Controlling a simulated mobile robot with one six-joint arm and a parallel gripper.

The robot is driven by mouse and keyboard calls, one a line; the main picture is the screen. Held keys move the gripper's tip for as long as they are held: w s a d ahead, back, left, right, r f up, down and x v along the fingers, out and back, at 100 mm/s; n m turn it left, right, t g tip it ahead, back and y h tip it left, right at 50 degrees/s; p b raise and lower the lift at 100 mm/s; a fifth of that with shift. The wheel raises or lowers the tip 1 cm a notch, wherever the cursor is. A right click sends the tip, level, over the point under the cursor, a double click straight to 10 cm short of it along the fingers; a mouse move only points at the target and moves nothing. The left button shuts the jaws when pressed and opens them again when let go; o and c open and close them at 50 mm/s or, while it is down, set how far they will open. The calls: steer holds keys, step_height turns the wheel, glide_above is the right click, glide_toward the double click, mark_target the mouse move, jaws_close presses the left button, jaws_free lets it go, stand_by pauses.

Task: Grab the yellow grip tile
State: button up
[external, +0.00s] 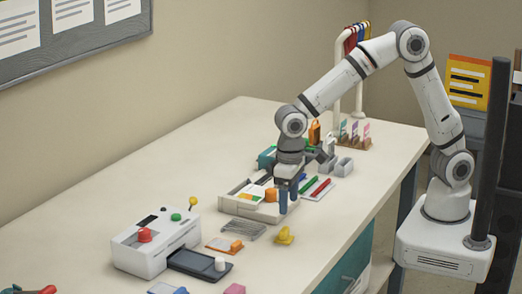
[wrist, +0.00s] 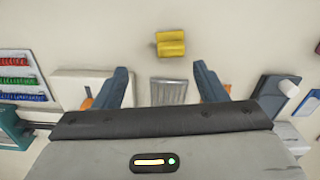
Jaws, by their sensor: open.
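The yellow grip tile (external: 284,236) sits on the white bench, in front of the tray in the external view. In the wrist view the tile (wrist: 171,44) lies at the top centre, beyond my fingertips and clear of them. My gripper (external: 289,195) is over the tray area, above and behind the tile, pointing down. In the wrist view my gripper (wrist: 163,75) is open, its two blue-grey fingers wide apart, with no object held between them.
A grey slatted piece (external: 243,231) lies beside the tile. A cream tray (external: 240,207) is under my gripper. A white laminator with a red button (external: 155,250), a dark slab (external: 200,264) and an orange-topped piece (external: 225,245) stand nearer.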

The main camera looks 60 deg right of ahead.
mark_target(284, 228)
steer(key=shift+s+a+f, duration=0.15)
steer(key=shift+a+f, duration=0.3)
steer(key=shift+a, duration=0.3)
steer(key=shift+s+a+f, duration=0.1)
steer(key=shift+a+f, duration=0.1)
steer(key=shift+f, duration=0.1)
steer(key=f, duration=0.5)
steer(key=f+p, duration=0.1)
steer(key=f, duration=0.1)
steer(key=shift+w+f, duration=0.15)
steer(key=shift+w, duration=0.2)
steer(key=shift+c, duration=0.5)
steer(key=c, duration=1.1)
steer(key=shift+c, duration=0.2)
